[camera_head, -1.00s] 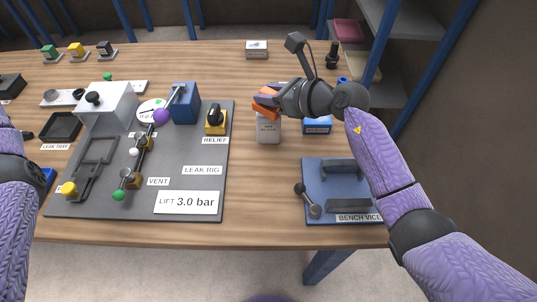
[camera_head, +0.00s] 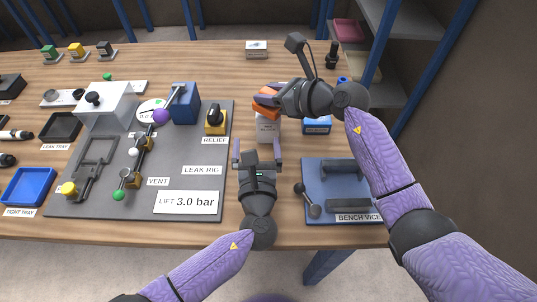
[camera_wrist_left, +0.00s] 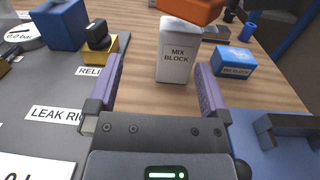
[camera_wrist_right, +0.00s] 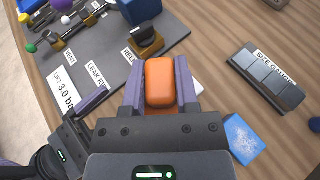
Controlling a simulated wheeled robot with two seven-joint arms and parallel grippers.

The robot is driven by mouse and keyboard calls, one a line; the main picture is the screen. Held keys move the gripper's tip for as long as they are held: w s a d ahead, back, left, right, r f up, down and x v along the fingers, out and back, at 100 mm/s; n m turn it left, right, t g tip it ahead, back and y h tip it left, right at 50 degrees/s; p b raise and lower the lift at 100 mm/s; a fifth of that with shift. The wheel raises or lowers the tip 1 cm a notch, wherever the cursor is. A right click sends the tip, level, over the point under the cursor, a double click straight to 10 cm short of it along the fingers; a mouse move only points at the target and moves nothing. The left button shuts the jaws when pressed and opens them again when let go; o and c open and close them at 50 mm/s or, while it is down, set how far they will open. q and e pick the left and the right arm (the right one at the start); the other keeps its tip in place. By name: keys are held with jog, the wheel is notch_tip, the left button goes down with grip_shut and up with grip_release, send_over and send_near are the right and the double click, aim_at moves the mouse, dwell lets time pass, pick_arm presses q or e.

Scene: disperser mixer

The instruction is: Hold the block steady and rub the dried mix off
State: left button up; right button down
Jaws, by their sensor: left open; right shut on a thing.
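The white mix block (camera_wrist_left: 178,52) stands upright on the bench, labelled MIX BLOCK; in the head view (camera_head: 268,130) it is just beyond my left gripper. My left gripper (camera_head: 258,148) is open, its fingers pointing at the block from the near side and apart from it. My right gripper (camera_wrist_right: 160,85) is shut on an orange pad (camera_wrist_right: 160,82). The pad (camera_head: 266,101) is at the top of the block; I cannot tell whether it touches.
The leak rig board (camera_head: 190,190) lies left of the block. A blue box (camera_head: 317,126) stands to the right. The bench vice (camera_head: 345,190) is at the near right. A size gauge (camera_wrist_right: 267,75) lies on the bench. Bare wood surrounds the block.

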aim_at(268, 121)
pick_arm(q)
jog(key=shift+s+d+f+h, duration=0.15)
jog(key=shift+s+d, duration=0.3)
jog(key=shift+d, duration=0.15)
jog(key=shift+s+d+f+h, duration=0.15)
jog(key=shift+s+d, duration=0.25)
jog(key=shift+d, duration=0.2)
jog(key=w, duration=1.1)
jog(key=shift+w, duration=0.4)
jog(key=c, duration=1.2)
jog(key=o, duration=0.7)
jog(key=c, duration=0.5)
